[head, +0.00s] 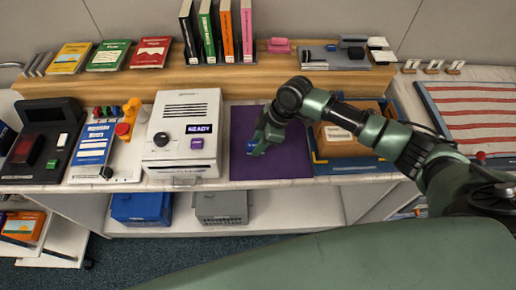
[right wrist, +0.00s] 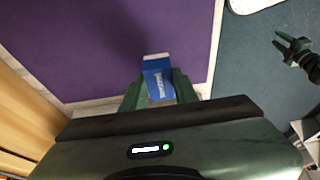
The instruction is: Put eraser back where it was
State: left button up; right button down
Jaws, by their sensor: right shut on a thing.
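My right gripper (head: 259,148) is shut on the eraser (right wrist: 157,70), a small block with a blue sleeve and a white end. In the head view, the eraser (head: 257,151) shows as a small blue-and-white patch under the fingers, over the left part of the purple mat (head: 293,166). I cannot tell whether it touches the mat. In the right wrist view, the eraser sticks out between the fingertips (right wrist: 158,92) near the mat's edge. My left gripper (right wrist: 290,44) shows at the right of the right wrist view, open and empty, away from the mat.
A white machine (head: 184,162) with a display stands left of the mat. A blue tray (head: 350,167) with a cardboard box (head: 340,143) is at its right. Books (head: 210,35) and a pink object (head: 279,46) sit on the wooden shelf (head: 262,74) behind. Most of the mat is bare.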

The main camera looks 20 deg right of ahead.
notch_tip(320, 180, down, 4)
jog(key=shift+r, duration=0.25)
jog(key=shift+f, duration=0.1)
jog(key=shift+f, duration=0.1)
jog(key=shift+f, duration=0.15)
jog(key=c, duration=1.1)
grip_release()
jog(key=shift+r, duration=0.2)
jog(key=shift+d+r, duration=0.1)
jog(key=shift+r, duration=0.1)
jog(key=b+v, duration=0.1)
jog(key=v, duration=1)
jog(key=shift+s+d+r, duration=0.1)
jog(key=shift+s+r, duration=0.05)
jog(key=shift+r, duration=0.2)
